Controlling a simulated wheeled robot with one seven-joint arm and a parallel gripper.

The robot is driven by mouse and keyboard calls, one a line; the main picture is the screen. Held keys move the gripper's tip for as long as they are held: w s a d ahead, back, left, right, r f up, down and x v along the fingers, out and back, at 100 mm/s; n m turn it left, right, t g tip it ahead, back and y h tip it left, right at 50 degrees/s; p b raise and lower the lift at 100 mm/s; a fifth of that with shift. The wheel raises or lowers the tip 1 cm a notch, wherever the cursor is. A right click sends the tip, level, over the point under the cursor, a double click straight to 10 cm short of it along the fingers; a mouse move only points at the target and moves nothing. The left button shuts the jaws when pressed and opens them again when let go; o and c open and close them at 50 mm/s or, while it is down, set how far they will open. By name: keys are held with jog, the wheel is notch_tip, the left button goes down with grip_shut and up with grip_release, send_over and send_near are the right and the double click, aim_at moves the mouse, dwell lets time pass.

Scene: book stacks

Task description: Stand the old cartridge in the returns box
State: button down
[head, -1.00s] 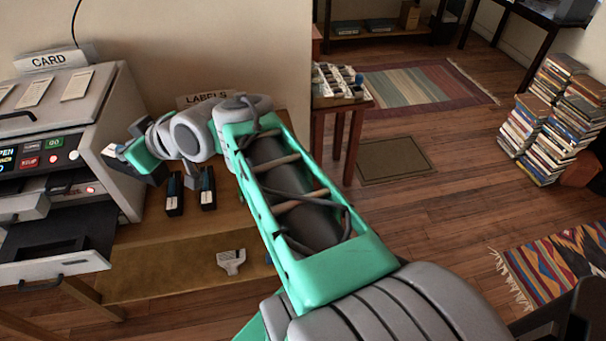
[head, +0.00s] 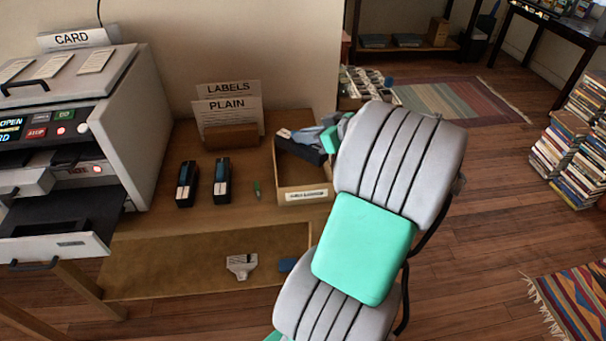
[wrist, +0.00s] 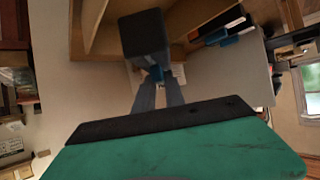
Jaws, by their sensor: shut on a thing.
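My gripper (head: 290,137) is over the open-topped returns box (head: 305,196), a light wooden or cardboard box with a small label on its front. In the wrist view my gripper (wrist: 158,82) has its two grey fingers shut on a dark block, the old cartridge (wrist: 145,35), with a bit of blue by the fingertips. The box wall (wrist: 95,22) shows behind and beside the cartridge there. I cannot tell whether the cartridge touches the box floor. In the head view the arm hides part of the box.
The printer (head: 130,120) with an open tray is at the left. PLAIN and LABELS signs (head: 230,108) stand behind.

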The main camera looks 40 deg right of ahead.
aim_at(324, 159)
notch_tip(324, 159, down, 8)
jog(key=shift+a+f+b, duration=0.1)
jog(key=shift+f+b, duration=0.15)
jog(key=shift+b, duration=0.55)
jog(key=c, duration=1.4)
grip_release()
jog(key=shift+r, duration=0.2)
jog(key=p+v, duration=0.2)
jog(key=v, duration=0.9)
jog(key=shift+s+r, duration=0.15)
jog(key=shift+s, duration=0.2)
